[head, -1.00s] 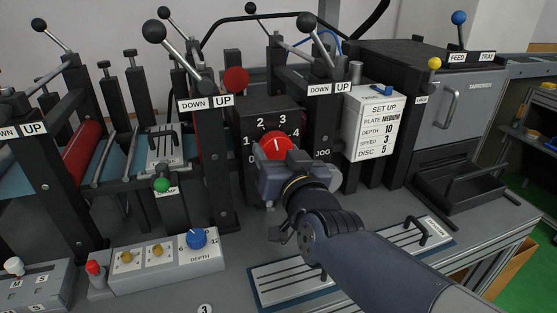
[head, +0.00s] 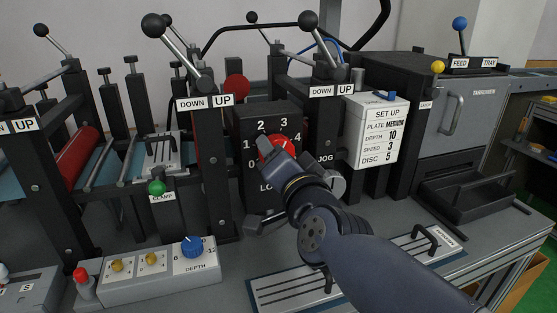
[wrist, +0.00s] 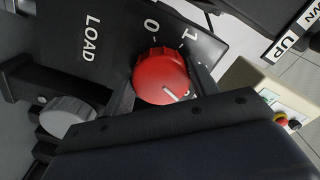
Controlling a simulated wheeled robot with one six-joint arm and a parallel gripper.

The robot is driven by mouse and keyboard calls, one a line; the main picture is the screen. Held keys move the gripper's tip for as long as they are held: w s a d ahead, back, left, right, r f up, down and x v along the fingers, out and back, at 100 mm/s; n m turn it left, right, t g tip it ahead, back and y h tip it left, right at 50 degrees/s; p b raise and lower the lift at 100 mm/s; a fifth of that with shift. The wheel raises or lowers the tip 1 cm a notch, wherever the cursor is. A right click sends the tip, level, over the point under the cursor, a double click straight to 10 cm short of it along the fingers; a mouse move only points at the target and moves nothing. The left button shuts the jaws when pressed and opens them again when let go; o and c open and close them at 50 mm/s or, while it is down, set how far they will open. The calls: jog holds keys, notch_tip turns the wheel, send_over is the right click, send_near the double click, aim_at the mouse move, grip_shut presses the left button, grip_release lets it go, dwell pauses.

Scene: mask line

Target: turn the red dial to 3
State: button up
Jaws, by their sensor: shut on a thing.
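The red dial (head: 274,143) is on a dark upright panel (head: 256,118) marked 0 to 4, with LOAD below and JOG to the right. My gripper (head: 275,152) is shut on the dial, a finger on either side, and is tilted in the head view. The wrist view also shows the red dial (wrist: 158,76) between the fingers, with 0 and 1 readable beside it. Its white pointer line is turned away from 0 and 1, toward the lower right there. The finger and gripper body hide the higher numbers there, so the exact setting is unclear.
A SET UP card (head: 388,128) reads SPEED 3. A grey round knob (head: 331,183) is right of my gripper. Black posts and levers marked UP and DOWN flank the panel. A box with a blue DEPTH knob (head: 192,246) stands at the front left.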

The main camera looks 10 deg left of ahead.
dwell(0.4)
jog(key=o, duration=1)
